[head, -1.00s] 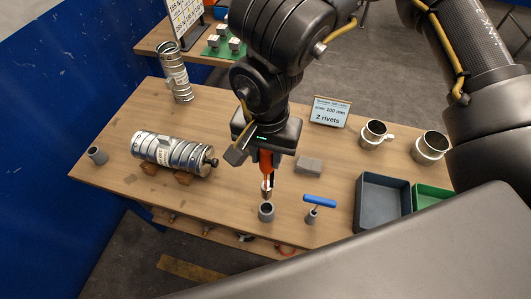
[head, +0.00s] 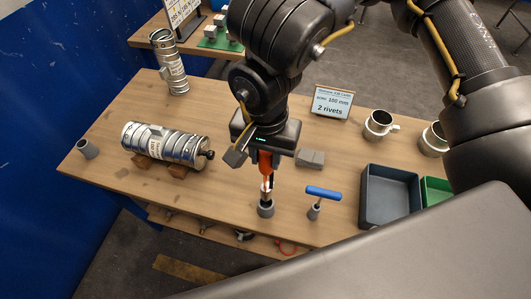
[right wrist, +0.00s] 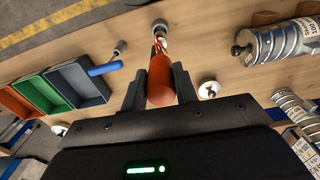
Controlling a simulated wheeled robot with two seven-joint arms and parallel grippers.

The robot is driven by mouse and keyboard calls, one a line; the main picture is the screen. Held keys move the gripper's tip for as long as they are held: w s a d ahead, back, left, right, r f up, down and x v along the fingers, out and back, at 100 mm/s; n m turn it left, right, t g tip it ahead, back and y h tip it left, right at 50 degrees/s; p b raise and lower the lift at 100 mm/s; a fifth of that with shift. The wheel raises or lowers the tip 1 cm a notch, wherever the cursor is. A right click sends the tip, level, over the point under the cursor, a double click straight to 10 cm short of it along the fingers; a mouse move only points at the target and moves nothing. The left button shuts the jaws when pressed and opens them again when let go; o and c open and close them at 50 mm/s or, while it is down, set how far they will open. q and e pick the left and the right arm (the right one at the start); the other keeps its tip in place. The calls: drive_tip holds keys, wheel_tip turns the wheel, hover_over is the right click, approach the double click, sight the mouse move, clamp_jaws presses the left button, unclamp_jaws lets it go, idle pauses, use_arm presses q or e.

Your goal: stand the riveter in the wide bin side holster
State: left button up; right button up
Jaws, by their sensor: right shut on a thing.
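The riveter (head: 265,163), with an orange-red grip and a metal nose, hangs upright with its nose down. My right gripper (head: 264,153) is shut on its grip, which also shows in the right wrist view (right wrist: 161,80). The nose is at the mouth of a grey round holster (head: 266,209) near the table's front edge. I cannot tell how deep it is in. The wide dark blue-grey bin (head: 389,218) stands to the right of this holster. Another grey holster (head: 88,149) stands empty at the table's left end. My left gripper is not in view.
A blue T-handled tool (head: 323,192) stands in a small grey holder between the riveter and the bin. A grey block (head: 310,158) lies behind it. A spiral duct (head: 165,145) rests on wooden cradles at left. A sign (head: 332,102) stands behind.

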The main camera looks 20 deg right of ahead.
sight(266, 174)
drive_tip(key=shift+b, duration=0.7)
idle(1.5)
drive_tip(key=shift+f+b, duration=3.5)
drive_tip(key=shift+f, duration=0.05)
drive_tip(key=o, duration=1.1)
drive_tip(key=shift+o, duration=0.2)
wheel_tip(266, 174, up, 11)
drive_tip(key=shift+s+f+b, duration=0.1)
drive_tip(key=shift+b, duration=0.5)
